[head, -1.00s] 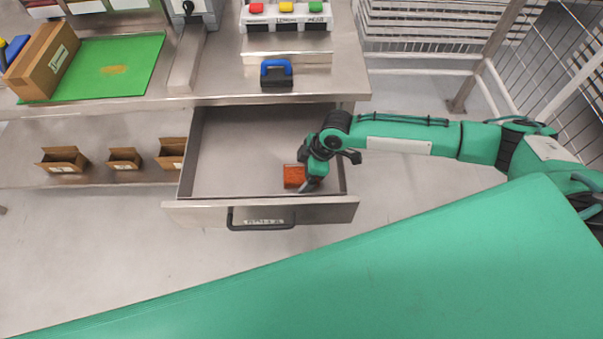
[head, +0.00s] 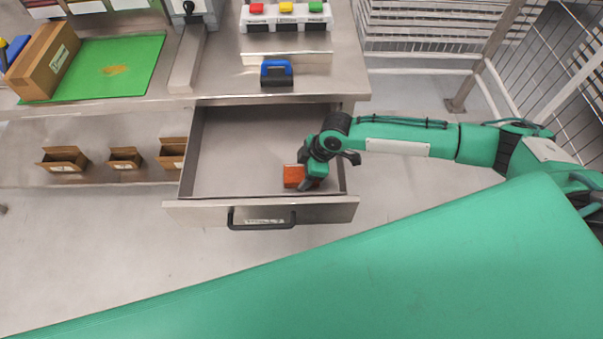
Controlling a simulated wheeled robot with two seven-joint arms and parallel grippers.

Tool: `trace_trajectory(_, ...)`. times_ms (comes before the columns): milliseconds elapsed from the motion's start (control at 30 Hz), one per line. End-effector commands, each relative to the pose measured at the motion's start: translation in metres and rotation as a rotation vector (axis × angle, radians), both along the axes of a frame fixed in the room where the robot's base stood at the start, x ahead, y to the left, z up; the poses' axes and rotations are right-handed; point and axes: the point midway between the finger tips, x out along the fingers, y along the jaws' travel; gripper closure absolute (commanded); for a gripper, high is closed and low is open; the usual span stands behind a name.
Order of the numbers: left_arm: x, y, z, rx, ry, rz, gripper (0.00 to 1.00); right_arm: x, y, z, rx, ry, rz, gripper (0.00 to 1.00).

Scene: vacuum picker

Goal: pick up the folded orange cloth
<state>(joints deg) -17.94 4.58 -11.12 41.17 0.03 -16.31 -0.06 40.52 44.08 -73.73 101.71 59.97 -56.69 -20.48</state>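The folded orange cloth (head: 292,176) lies in the front right part of the open drawer (head: 225,165). My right gripper (head: 309,184) reaches down into the drawer from the right, at the right side of the cloth, and covers part of it. A bit of orange also shows to the right of the fingers. The fingertips are partly hidden, so I cannot tell whether they are apart or closed on the cloth. My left gripper is not in view.
The drawer's front panel with a black handle (head: 262,223) stands near me. The steel bench (head: 215,93) lies behind, with a blue-and-black tool (head: 276,73) near its edge. Small cardboard boxes (head: 124,158) sit on the lower shelf at left. A wire cage (head: 560,70) stands at right.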

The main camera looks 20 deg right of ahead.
Motion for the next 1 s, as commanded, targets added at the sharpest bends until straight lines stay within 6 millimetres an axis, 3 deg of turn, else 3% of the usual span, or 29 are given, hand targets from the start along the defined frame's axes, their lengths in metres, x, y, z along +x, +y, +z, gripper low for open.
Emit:
trace_trajectory(200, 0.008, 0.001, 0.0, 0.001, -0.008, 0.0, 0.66, 0.0, 0.0, 0.0, 0.0, 0.0, 0.0, 0.61)
trace_trajectory(467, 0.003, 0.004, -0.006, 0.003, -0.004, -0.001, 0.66, 0.001, -0.001, 0.004, -0.001, -0.002, -0.001, 0.61)
trace_trajectory(667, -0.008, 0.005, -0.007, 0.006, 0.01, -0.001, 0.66, 0.001, 0.0, 0.041, 0.002, -0.005, 0.0, 0.61)
trace_trajectory(833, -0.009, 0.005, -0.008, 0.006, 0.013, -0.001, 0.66, 0.001, 0.0, 0.093, 0.002, -0.007, 0.001, 0.61)
trace_trajectory(1000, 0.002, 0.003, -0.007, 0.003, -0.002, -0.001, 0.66, 0.001, 0.0, 0.142, 0.002, -0.005, 0.0, 0.61)
